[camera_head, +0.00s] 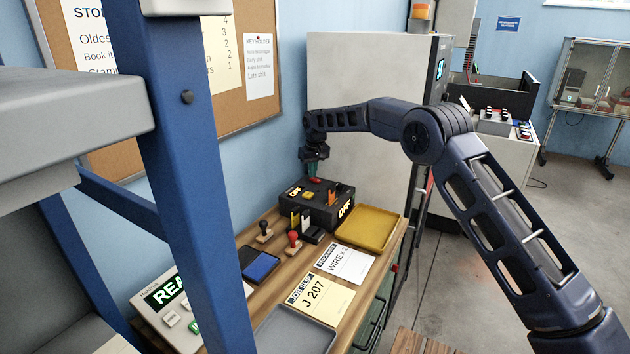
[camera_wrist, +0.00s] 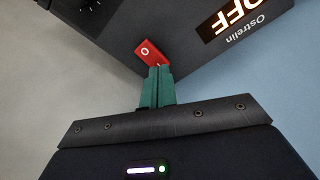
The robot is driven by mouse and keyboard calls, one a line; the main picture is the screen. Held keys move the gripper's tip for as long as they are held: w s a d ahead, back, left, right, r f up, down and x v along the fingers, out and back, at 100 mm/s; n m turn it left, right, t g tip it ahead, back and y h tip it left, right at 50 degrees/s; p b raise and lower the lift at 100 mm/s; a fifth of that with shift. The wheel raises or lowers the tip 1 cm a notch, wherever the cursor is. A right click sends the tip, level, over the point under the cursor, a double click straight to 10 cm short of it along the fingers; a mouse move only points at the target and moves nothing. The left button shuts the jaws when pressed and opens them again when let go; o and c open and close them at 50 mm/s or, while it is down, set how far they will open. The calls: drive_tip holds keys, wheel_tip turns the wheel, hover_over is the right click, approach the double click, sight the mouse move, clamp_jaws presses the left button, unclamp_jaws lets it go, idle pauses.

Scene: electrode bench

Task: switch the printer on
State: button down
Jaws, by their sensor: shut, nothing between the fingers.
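A black box with lit orange OFF displays, which I take to be the printer (camera_head: 325,213), stands at the far end of the wooden bench. In the wrist view its OFF display (camera_wrist: 233,18) and the word Ostrelin are readable. A red switch (camera_wrist: 148,50) marked O sits on the box near its edge. My gripper (camera_head: 314,178) is above the back of the box, pointing down. In the wrist view its green fingers (camera_wrist: 158,70) are shut and empty, tips right at the red switch's lower edge. I cannot tell whether they touch it.
A yellow tray (camera_head: 368,228) lies right of the box. Stamps (camera_head: 293,242), a blue pad (camera_head: 260,266), paper slips (camera_head: 320,297) and a grey device reading REA (camera_head: 168,308) are nearer on the bench. A large grey cabinet (camera_head: 365,110) stands behind. A blue post (camera_head: 185,170) blocks the left.

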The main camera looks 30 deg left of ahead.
drive_tip(key=shift+f, duration=0.4)
idle(0.3)
drive_tip(key=shift+r, duration=3.5)
